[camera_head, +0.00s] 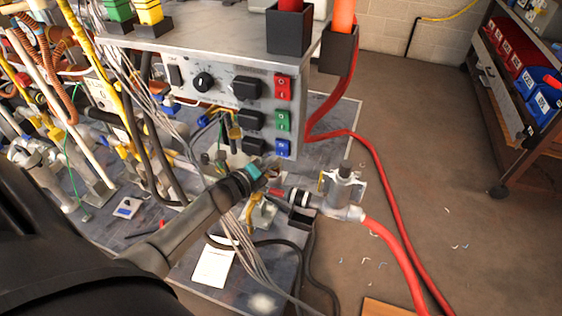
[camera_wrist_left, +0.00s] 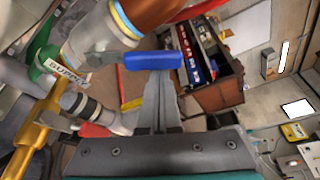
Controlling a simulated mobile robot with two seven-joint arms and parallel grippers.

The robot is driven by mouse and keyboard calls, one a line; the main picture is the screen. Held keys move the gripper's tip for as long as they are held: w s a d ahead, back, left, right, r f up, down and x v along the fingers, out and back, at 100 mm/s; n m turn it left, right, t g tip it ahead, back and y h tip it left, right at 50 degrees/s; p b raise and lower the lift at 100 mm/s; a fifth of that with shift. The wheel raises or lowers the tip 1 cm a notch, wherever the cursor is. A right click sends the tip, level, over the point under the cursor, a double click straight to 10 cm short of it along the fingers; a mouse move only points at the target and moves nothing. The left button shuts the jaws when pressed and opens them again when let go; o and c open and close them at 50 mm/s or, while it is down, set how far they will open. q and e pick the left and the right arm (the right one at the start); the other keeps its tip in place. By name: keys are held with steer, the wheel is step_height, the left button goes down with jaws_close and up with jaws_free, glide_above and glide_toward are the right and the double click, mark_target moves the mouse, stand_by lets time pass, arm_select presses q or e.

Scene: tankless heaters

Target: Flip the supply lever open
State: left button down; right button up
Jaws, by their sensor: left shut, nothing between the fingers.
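In the left wrist view, a lever with a blue grip (camera_wrist_left: 152,61) sticks out sideways from a pale valve body (camera_wrist_left: 95,38). A green tag reading SUPPLY (camera_wrist_left: 62,70) hangs beside that valve. My left gripper (camera_wrist_left: 158,88) is shut and empty, its fingertips just below the blue grip in the picture. I cannot tell whether they touch it. In the head view my left arm reaches from the lower left to the pipework below the control box; its fingers and the blue lever cannot be made out there. My right gripper is in neither view.
A grey control box (camera_head: 213,90) with switches stands above the pipework. A valve fitting (camera_head: 342,190) with a red hose (camera_head: 395,250) lies to the right. A yellow pipe (camera_wrist_left: 38,115) runs close at left in the wrist view. Open floor (camera_head: 430,150) lies right.

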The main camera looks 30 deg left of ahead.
arm_select(q)
steer(key=a+n, duration=0.1)
steer(key=a+r+n+t+b, duration=0.1)
steer(key=n, duration=0.1)
steer(key=s+a+n+t, duration=0.1)
steer(key=n, duration=0.1)
steer(key=shift+a+r+h, duration=0.35)
steer(key=shift+a+h, duration=0.05)
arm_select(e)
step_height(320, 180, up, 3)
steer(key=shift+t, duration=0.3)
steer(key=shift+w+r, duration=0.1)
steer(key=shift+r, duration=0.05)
